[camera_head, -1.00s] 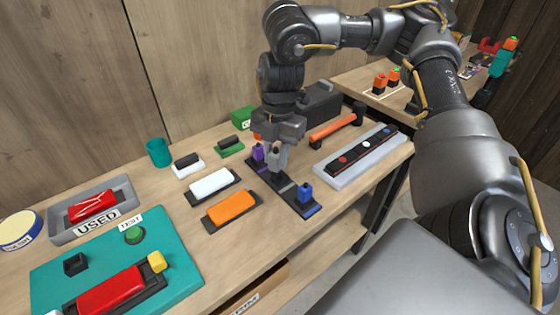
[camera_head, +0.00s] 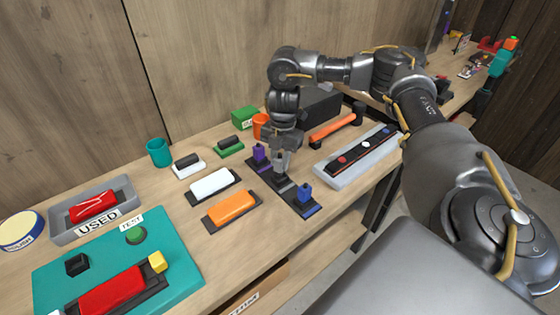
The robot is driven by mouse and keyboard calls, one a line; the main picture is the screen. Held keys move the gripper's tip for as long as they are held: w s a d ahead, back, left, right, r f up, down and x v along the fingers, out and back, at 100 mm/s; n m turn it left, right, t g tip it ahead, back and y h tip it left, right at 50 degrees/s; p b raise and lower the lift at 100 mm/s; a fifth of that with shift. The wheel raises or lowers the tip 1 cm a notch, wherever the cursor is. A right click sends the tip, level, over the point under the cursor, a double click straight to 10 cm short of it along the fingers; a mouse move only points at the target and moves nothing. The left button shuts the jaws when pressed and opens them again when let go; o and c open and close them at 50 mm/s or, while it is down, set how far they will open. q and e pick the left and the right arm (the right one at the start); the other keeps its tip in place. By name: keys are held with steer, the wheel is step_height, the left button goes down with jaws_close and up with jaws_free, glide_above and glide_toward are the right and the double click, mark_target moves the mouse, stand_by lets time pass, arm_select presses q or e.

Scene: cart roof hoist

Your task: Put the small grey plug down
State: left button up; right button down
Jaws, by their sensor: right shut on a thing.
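My right gripper (camera_head: 282,153) points down over the dark plug strip (camera_head: 270,174) in the middle of the bench. It is shut on the small grey plug (camera_head: 280,166), which is upright and mostly hidden between the fingers. The plug is over the grey middle section of the strip, between the purple plug (camera_head: 260,155) and the blue plug (camera_head: 305,194). I cannot tell whether its lower end touches the strip. My left gripper is not in view.
An orange block (camera_head: 232,208) and a white block (camera_head: 210,183) lie left of the strip. A light tray (camera_head: 340,170) with a dark bar and an orange-handled hammer (camera_head: 333,128) lie right.

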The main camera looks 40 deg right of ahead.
steer(key=shift+f, duration=0.4)
steer(key=shift+f, duration=0.3)
steer(key=c, duration=1.2)
jaws_free()
steer(key=r, duration=0.4)
steer(key=d+r, duration=0.1)
steer(key=r, duration=0.3)
steer(key=r+p, duration=0.1)
steer(key=r, duration=0.3)
steer(key=shift+w+d+r, duration=0.15)
steer(key=shift+w+r, duration=0.1)
steer(key=shift+r, duration=0.05)
